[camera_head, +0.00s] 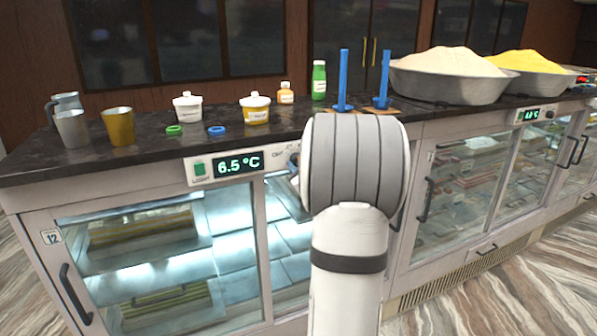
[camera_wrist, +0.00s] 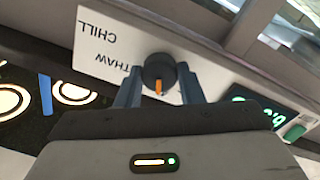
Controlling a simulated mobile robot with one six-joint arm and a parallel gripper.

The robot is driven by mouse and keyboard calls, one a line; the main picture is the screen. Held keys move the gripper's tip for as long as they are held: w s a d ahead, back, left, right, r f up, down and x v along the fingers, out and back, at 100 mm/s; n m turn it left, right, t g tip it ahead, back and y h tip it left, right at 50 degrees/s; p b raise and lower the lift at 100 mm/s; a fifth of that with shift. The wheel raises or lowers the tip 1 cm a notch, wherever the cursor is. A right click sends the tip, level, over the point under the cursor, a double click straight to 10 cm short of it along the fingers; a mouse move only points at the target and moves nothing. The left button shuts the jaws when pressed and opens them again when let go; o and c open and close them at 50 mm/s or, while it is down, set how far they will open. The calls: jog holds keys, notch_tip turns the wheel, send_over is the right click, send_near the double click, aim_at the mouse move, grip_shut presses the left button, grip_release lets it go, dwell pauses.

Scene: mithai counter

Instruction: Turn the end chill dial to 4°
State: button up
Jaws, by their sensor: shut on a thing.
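The chill dial (camera_wrist: 158,72) is a dark round knob with an orange pointer mark, on a pale panel lettered CHILL and THAW that shows upside down in the wrist view. My gripper (camera_wrist: 158,88) has its two blue-grey fingers on either side of the knob, shut on it. In the head view my arm hides the dial and most of the gripper; a bit of blue-grey finger (camera_head: 294,160) shows at the panel. The green display (camera_head: 238,164) left of the dial reads 6.5 °C. Its edge also shows in the wrist view (camera_wrist: 262,110), partly blocked.
A green light switch (camera_head: 199,169) sits left of the display. The dark countertop (camera_head: 150,158) above holds metal cups, white-lidded jars, bottles, blue upright rods and large heaped bowls (camera_head: 450,80). Glass-fronted cabinets with handles lie below. A second display (camera_head: 532,114) is far right.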

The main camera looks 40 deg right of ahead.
dwell(0.4)
jog(key=o, duration=1)
jog(key=shift+s, duration=0.1)
jog(key=b+v, duration=0.1)
jog(key=v, duration=0.6)
jog(key=shift+s, duration=0.25)
jog(key=shift+a, duration=0.2)
